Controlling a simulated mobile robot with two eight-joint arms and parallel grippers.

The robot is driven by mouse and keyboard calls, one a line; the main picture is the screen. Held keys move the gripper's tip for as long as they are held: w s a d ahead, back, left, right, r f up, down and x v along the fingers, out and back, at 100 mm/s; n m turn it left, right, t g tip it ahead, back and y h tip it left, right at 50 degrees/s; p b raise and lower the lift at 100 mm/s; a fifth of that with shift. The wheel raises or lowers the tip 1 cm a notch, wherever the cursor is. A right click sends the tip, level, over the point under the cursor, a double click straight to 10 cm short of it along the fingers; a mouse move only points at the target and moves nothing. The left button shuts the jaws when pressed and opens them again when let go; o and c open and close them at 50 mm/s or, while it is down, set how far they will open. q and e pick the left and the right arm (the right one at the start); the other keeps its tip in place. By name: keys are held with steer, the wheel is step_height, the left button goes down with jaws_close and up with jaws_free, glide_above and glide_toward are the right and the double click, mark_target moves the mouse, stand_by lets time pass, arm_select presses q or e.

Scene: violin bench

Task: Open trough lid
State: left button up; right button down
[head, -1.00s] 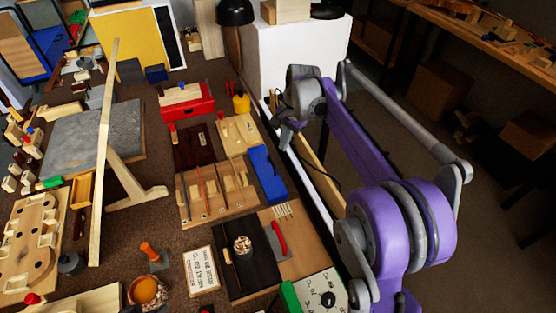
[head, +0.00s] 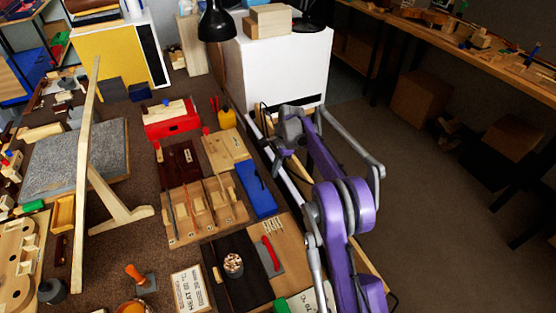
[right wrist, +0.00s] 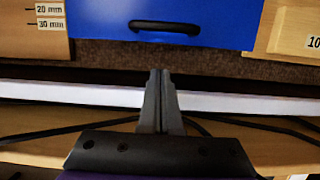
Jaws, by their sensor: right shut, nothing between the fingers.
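A long blue box (head: 256,188) lies at the right edge of the bench in the head view; I take it to be the trough with its lid. In the right wrist view its flat blue face (right wrist: 225,22) bears a black bar handle (right wrist: 165,27) and looks closed. My right gripper (right wrist: 160,73) is shut and empty, its fingertips below the handle in the picture and apart from it. In the head view the right gripper (head: 283,142) is small and dark, beyond the bench's right edge; its fingertips are hard to make out. My left gripper is not in view.
A wooden slotted rack (head: 205,212) stands left of the blue box, and a light wooden block (head: 226,150) lies behind it. A dark board (head: 235,270) with a cup is in front. A white cabinet (head: 275,65) stands behind. A dark cable (right wrist: 80,130) runs below my fingers.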

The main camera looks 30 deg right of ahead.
mark_target(254, 181)
steer(key=shift+x, duration=0.85)
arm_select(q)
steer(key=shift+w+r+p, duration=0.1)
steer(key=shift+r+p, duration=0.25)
arm_select(e)
steer(key=shift+w+a+r, duration=0.1)
steer(key=shift+a+r, duration=0.5)
steer(key=shift+a, duration=0.2)
steer(key=shift+w+a+r, duration=0.1)
steer(key=shift+a+r, duration=0.5)
steer(key=shift+a, duration=0.25)
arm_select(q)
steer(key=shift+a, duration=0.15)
arm_select(e)
steer(key=shift+r, duration=0.15)
steer(key=shift+a+r+h, duration=0.15)
steer(key=shift+a+h, duration=0.1)
steer(key=shift+h, duration=0.05)
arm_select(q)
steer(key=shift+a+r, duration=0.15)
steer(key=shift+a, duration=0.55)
arm_select(e)
steer(key=shift+d, duration=0.1)
